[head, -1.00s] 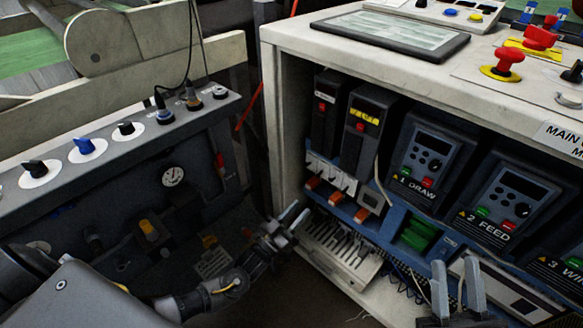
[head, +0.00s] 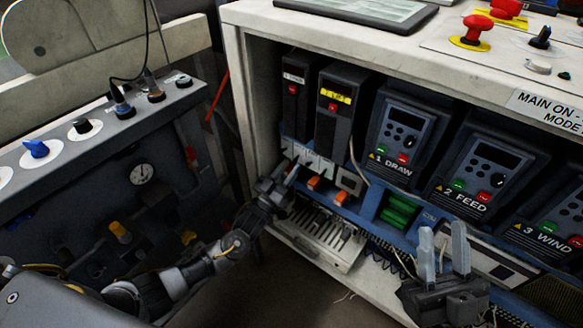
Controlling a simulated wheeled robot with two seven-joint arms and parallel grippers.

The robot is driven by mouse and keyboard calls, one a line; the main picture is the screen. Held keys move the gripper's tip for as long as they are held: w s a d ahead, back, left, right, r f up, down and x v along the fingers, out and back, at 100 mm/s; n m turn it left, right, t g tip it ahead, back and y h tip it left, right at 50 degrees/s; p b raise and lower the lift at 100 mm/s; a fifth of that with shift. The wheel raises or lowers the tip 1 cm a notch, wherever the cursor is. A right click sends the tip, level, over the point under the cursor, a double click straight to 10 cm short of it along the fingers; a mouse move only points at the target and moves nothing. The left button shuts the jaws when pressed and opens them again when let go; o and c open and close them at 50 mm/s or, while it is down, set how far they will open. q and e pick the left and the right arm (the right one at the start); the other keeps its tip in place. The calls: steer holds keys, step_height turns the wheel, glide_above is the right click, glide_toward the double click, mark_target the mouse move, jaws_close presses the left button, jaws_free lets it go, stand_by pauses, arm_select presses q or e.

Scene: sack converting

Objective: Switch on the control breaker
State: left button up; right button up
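A row of small breakers with orange levers sits on the blue rail at the lower left of the open cabinet. Two orange levers show, a left one (head: 313,183) and a right one (head: 341,198). The left end of the row is hidden behind my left gripper. I cannot read which breaker is the control one. My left gripper (head: 284,173) is at the left end of the row; whether it touches a breaker, and how wide its fingers are, I cannot tell. My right gripper (head: 443,250) is open and empty, in front of the cabinet's lower right.
Dark drive modules and the keypad drives 1 DRAW (head: 402,137), 2 FEED (head: 481,172) and 3 WIND (head: 558,218) stand above the rail. A slotted duct (head: 322,235) runs below the breakers. The cabinet's left wall (head: 240,100) is close to my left arm. A knob panel (head: 95,125) is at left.

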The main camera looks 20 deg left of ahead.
arm_select(q)
steer(key=shift+w+d+r, duration=0.2)
steer(key=shift+w+r, duration=0.05)
steer(key=shift+w, duration=0.35)
jaws_close()
